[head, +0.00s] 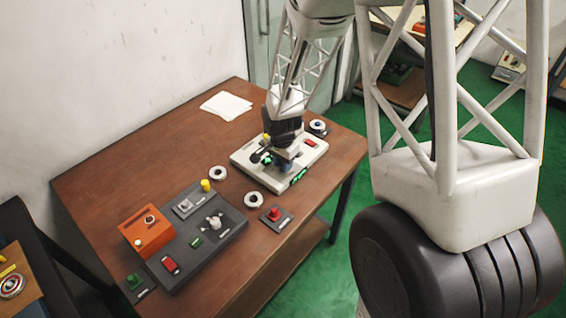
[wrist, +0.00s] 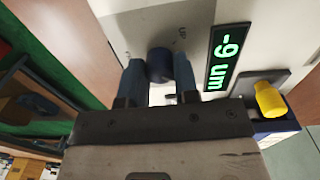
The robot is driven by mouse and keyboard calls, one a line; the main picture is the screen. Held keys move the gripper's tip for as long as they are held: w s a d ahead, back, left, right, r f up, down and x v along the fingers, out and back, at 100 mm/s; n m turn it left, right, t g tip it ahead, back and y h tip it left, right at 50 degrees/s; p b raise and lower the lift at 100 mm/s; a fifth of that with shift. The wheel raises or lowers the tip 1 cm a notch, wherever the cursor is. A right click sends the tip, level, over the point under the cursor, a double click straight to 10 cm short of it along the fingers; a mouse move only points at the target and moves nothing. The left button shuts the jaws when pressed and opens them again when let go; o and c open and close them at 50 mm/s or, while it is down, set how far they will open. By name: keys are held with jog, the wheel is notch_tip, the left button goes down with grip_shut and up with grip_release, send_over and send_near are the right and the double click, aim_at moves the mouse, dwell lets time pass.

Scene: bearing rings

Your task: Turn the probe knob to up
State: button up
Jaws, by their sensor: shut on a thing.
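The white probe unit (head: 251,153) stands on the right part of the brown table, with a green lit display on its front edge. In the wrist view the display (wrist: 228,57) reads "-9 um". The dark blue round probe knob (wrist: 159,66) is on the unit's pale face. My gripper (wrist: 158,76) is shut on this knob, one blue finger on each side. In the head view my gripper (head: 279,157) is over the unit and mostly hides the knob.
A red switch (head: 310,143) is on the unit close to my gripper; a yellow knob (wrist: 270,100) is beside the display. Metal rings (head: 218,172) lie nearby. A dark panel (head: 190,258) and orange box (head: 147,231) stand at front left. White paper (head: 226,105) lies behind.

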jog(key=n, duration=1.1)
jog(key=shift+n, duration=2.4)
jog(key=o, duration=0.9)
jog(key=shift+r, duration=0.1)
jog(key=shift+s+a+r, duration=0.1)
jog(key=shift+r, duration=3.75)
